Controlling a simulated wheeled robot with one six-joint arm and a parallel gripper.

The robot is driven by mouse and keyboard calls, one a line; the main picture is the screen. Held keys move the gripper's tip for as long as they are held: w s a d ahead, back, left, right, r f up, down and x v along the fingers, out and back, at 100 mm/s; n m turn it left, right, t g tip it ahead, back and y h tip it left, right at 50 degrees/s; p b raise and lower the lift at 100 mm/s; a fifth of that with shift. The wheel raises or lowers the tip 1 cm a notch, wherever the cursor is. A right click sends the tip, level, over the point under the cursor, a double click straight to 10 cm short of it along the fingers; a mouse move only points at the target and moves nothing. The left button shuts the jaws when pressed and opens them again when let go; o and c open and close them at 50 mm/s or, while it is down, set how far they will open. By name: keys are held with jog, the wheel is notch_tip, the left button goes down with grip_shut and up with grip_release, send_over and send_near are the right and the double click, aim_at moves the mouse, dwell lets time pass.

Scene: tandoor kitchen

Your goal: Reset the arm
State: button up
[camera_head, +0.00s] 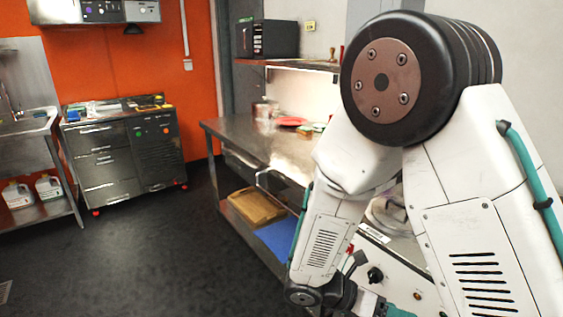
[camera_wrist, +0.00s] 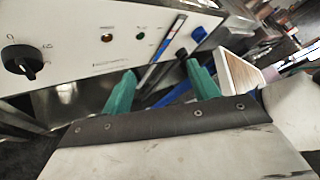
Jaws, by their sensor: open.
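My white arm fills the right side of the head view, bent, with its lower end reaching down to the bottom edge. In the wrist view my gripper (camera_wrist: 162,88) has two green fingers set well apart, so it is open. I see nothing clamped between the fingers. Behind them is a white control panel (camera_wrist: 75,40) with a black knob (camera_wrist: 22,58). The panel also shows in the head view (camera_head: 395,262), beside my forearm. In the head view only a bit of green at the bottom edge hints at the gripper.
A steel table (camera_head: 240,137) stands at centre, with a brown board (camera_head: 256,205) and blue board (camera_head: 280,238) on its lower shelf. A black oven (camera_head: 267,38) sits on a wall shelf. A drawer cabinet (camera_head: 100,170) stands at left. The dark floor (camera_head: 150,255) is clear.

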jog(key=s+d+r+m+t+y, duration=0.1)
jog(key=s+r+m+y, duration=0.5)
jog(key=r+m, duration=0.5)
jog(key=s+d+r+m+t+y, duration=0.1)
jog(key=s+r+m+t+y, duration=0.1)
jog(key=s+r+m+y, duration=0.5)
notch_tip(320, 180, up, 4)
jog(key=s+m, duration=0.1)
jog(key=m, duration=0.5)
jog(key=shift+s+d+f+m+y, duration=0.15)
jog(key=shift+s+d+m+y, duration=0.15)
jog(key=shift+d+m, duration=0.1)
